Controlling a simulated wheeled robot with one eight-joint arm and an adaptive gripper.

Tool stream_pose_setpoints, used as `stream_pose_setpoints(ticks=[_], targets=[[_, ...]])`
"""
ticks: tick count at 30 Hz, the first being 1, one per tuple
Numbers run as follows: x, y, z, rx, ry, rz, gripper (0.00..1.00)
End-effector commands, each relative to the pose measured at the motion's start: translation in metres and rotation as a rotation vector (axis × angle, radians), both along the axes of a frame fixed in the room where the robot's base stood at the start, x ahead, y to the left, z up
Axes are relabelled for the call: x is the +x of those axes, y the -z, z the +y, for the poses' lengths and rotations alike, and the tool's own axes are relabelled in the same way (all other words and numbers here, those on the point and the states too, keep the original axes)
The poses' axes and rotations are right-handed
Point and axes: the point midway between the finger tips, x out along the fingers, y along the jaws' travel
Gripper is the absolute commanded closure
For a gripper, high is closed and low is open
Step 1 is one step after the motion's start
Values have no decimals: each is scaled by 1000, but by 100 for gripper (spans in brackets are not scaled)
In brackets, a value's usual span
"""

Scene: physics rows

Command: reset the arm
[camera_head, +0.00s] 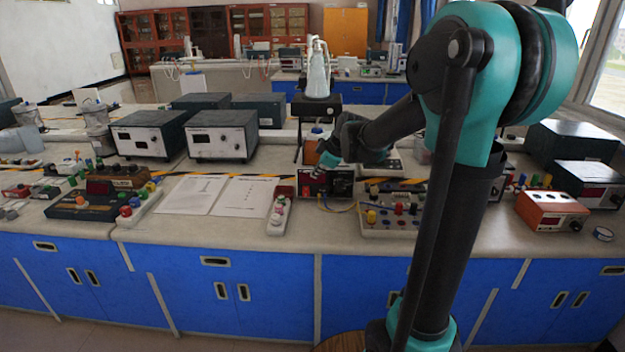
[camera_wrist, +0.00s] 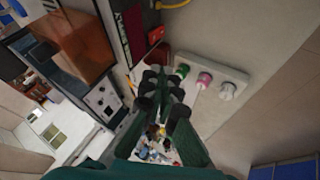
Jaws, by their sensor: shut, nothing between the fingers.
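My gripper (camera_head: 322,190) hangs at the end of my teal and black arm, over the lab bench in the head view. It is small and partly merged with the dark things behind it there. In the wrist view my gripper (camera_wrist: 166,82) shows with its dark fingers close together and nothing held between them. The arm rises at the right of the head view, bends at the top and reaches left and down over the bench.
The long bench (camera_head: 230,247) with blue cabinets spans the head view. A white knob strip (camera_head: 278,214) stands left of my gripper, and a terminal board (camera_head: 393,214) to its right. White instruments (camera_head: 221,143) stand behind. Open sheets (camera_head: 227,196) lie flat. An orange box (camera_head: 551,211) is at right.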

Motion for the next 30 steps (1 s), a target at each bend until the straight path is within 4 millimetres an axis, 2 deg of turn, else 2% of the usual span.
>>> stream_pose_setpoints(ticks=[13, 17, 20, 30], targets=[[-2, -5, -2, 1, 1, 0, 100], [-18, 3, -8, 17, 53, 29, 100], [-51, 19, -20, 52, 169, 94, 100], [-220, 109, -80, 221, 833, 340, 100]])
